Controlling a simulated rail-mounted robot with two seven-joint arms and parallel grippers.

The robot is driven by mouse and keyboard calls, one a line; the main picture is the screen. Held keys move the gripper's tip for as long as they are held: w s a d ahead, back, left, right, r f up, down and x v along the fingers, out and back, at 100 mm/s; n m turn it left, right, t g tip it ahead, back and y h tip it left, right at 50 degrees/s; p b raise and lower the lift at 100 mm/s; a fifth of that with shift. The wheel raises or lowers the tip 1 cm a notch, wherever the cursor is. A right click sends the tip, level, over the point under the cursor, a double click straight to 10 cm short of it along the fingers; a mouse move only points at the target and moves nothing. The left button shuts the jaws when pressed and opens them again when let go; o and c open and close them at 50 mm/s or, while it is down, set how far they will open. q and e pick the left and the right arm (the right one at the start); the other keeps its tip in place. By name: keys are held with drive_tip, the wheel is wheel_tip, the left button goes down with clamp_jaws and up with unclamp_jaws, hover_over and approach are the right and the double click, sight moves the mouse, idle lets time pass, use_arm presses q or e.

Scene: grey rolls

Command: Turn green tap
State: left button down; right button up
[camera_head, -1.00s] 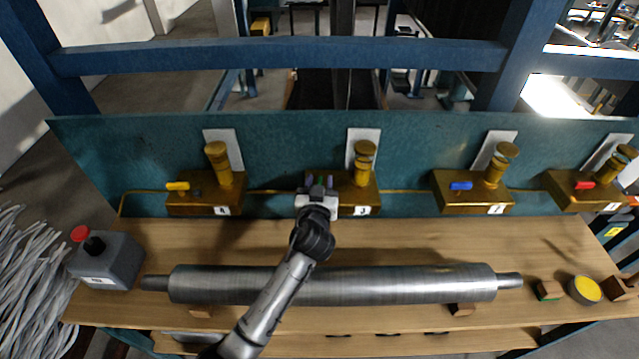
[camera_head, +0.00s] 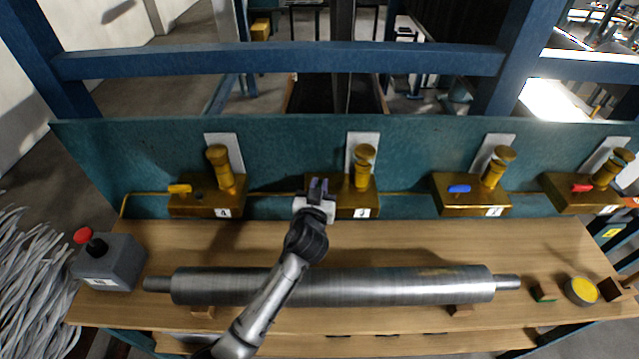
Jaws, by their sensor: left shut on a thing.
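The green tap is on the brass block (camera_head: 358,199) labelled 3, but its handle is hidden by my left gripper. My left gripper (camera_head: 318,186) is at the left part of that block, its fingers close together around the place of the handle. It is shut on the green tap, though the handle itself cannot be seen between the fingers. My left arm reaches up from the bottom, over the grey roll. My right gripper is not in view.
Other brass blocks carry a yellow tap (camera_head: 179,188), a blue tap (camera_head: 459,188) and a red tap (camera_head: 582,187). A grey roll (camera_head: 400,284) lies across the wooden bench (camera_head: 420,237). A grey box with a red button (camera_head: 108,262) stands at the left, a yellow-filled tin (camera_head: 582,290) at the right.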

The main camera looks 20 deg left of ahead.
use_arm(q)
drive_tip(key=m+h+p, duration=0.1)
drive_tip(key=h+p, duration=0.1)
drive_tip(key=m+h+p, duration=0.2)
drive_tip(key=h+p, duration=0.1)
drive_tip(key=m+h+p, duration=0.2)
drive_tip(key=h, duration=0.1)
drive_tip(key=shift+a+r, duration=0.15)
drive_tip(key=shift+r, duration=0.25)
drive_tip(key=m+g+h+p, duration=0.1)
drive_tip(key=m+h, duration=0.1)
drive_tip(key=shift+f+h, duration=0.15)
drive_tip(key=shift+h, duration=0.25)
drive_tip(key=shift+w+f+m+g+h, duration=0.1)
drive_tip(key=shift+m+g+h, duration=0.7)
drive_tip(key=shift+m+h, duration=0.3)
drive_tip(key=shift+f+m+g+h+b, duration=0.15)
drive_tip(key=shift+m+g+h+b, duration=0.15)
drive_tip(key=shift+m+g+h, duration=0.7)
drive_tip(key=m+g+h+b, duration=0.3)
drive_tip(key=g+h, duration=0.1)
drive_tip(key=shift+f, duration=0.15)
drive_tip(key=shift+m+g+h+b, duration=0.5)
drive_tip(key=shift+m+g+b, duration=0.3)
drive_tip(key=shift+g+b, duration=0.3)
drive_tip(key=shift+r, duration=0.2)
